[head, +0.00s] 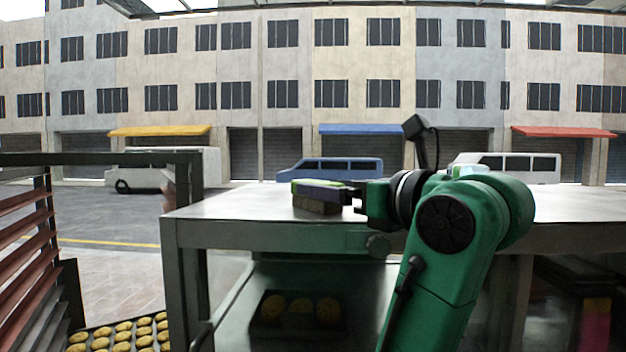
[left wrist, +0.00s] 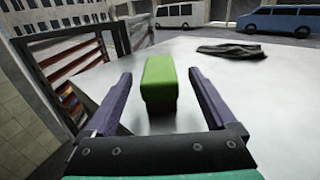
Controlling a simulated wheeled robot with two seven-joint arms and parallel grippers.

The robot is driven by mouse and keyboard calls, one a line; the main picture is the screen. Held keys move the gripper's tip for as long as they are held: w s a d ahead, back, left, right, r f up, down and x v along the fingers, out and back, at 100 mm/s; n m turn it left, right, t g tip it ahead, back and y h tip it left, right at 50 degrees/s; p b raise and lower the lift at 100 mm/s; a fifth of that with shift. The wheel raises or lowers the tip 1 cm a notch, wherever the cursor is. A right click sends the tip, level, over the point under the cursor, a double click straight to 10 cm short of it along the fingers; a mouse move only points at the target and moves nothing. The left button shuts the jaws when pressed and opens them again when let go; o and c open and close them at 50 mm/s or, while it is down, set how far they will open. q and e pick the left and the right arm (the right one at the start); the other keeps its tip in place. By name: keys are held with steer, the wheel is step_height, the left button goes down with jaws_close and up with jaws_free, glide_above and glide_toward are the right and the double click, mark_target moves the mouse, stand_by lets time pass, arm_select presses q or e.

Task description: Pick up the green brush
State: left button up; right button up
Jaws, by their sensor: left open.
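The green brush (head: 304,183) rests on the grey metal table (head: 240,203) near its left end, brown bristles down. In the left wrist view, the brush (left wrist: 160,88) stands between the two open fingers. A gap shows on each side, so neither finger appears to touch it. My right gripper is not in view.
A dark crumpled cloth (left wrist: 232,50) lies on the table beyond the right finger. A rack with reddish slats (head: 25,240) stands left. Trays of round baked goods (head: 120,335) sit lower. Vans and buildings are in the background.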

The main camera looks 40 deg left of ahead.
arm_select(q)
steer(key=shift+a+r+p, duration=0.3)
steer(key=shift+a+r, duration=0.25)
steer(key=shift+s, duration=0.2)
steer(key=shift+w+a+f, duration=0.25)
steer(key=shift+f, duration=0.05)
steer(key=shift+w+a+f, duration=0.1)
steer(key=shift+w+a, duration=0.1)
steer(key=shift+a, duration=0.05)
steer(key=c, duration=0.3)
steer(key=shift+w+a, duration=0.15)
steer(key=c, duration=1)
steer(key=shift+s+d, duration=0.35)
steer(key=shift+d, duration=0.05)
jaws_close()
steer(key=shift+r, duration=0.25)
